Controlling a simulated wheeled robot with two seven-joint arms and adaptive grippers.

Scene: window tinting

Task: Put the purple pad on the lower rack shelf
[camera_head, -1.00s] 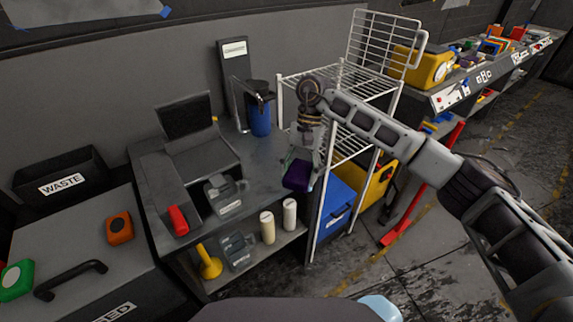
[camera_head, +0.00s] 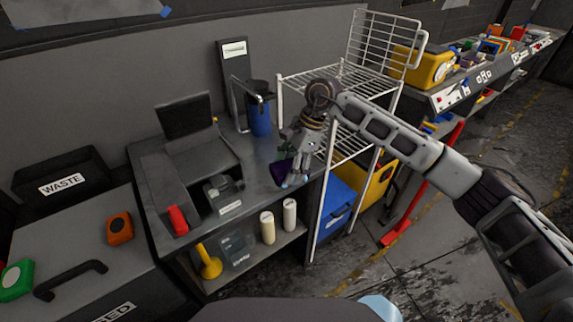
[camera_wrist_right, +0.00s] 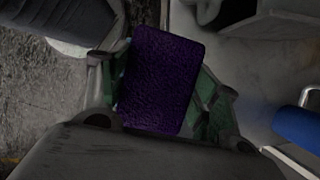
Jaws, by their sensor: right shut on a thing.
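The purple pad (camera_head: 280,173) is held in my right gripper (camera_head: 288,176), above the right end of the grey workbench. In the right wrist view the purple pad (camera_wrist_right: 161,80) stands between the green-lined fingers of my right gripper (camera_wrist_right: 165,85), which are shut on it. The white wire rack (camera_head: 344,78) stands just right of the gripper. Its lower wire shelf (camera_head: 350,146) is partly hidden behind my right arm. My left gripper is not in view.
A blue bottle (camera_head: 260,122) stands on the workbench (camera_head: 240,192) left of the rack. A blue bin (camera_head: 338,197) and a yellow case (camera_head: 378,185) sit below the shelf. Two cream cylinders (camera_head: 267,228) stand on the bench's under-shelf.

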